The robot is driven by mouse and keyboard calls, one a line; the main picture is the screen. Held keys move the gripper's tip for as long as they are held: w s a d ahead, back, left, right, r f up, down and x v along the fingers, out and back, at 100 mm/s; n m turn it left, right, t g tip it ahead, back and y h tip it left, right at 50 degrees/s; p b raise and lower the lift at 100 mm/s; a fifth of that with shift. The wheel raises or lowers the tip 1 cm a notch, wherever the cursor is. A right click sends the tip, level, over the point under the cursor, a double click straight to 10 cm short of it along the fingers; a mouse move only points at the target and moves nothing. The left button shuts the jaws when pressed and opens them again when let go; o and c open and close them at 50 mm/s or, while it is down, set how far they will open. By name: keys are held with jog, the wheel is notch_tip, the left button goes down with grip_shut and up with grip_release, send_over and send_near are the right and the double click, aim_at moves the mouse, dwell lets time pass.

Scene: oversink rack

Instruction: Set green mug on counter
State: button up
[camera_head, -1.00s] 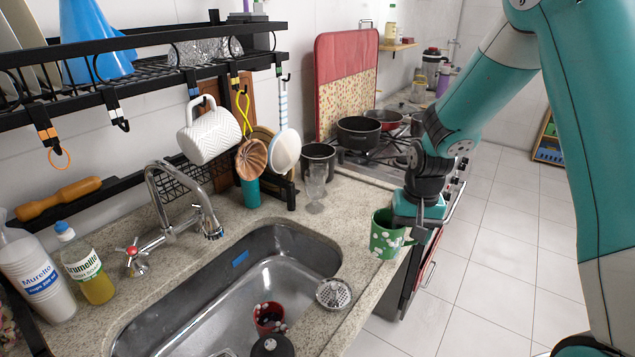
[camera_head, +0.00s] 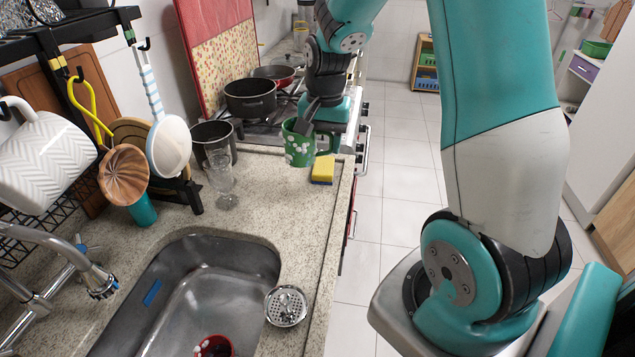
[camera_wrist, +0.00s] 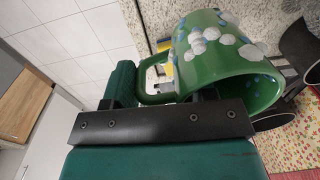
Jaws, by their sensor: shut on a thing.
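The green mug (camera_head: 299,150) with white spots is in my gripper (camera_head: 312,118) near the right edge of the speckled counter (camera_head: 262,185). In the wrist view the mug (camera_wrist: 228,62) fills the upper right, lying across the picture with its handle at the left, by the green finger. My gripper is shut on the mug at its handle side; the exact contact is partly hidden. The mug looks roughly upright in the head view. Whether its base touches the counter I cannot tell.
A yellow and blue sponge (camera_head: 323,168) lies just in front of the mug. A wine glass (camera_head: 222,180) and a dark pot (camera_head: 214,143) stand to the left. The stove with a black pot (camera_head: 250,98) is behind. The sink (camera_head: 190,290) has a strainer (camera_head: 286,306) beside it.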

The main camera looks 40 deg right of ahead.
notch_tip(320, 180, down, 12)
jog(key=shift+f+p, duration=0.1)
jog(key=shift+p, duration=0.4)
jog(key=shift+f, duration=0.2)
jog(key=o, duration=1.2)
jog(key=shift+r, duration=0.1)
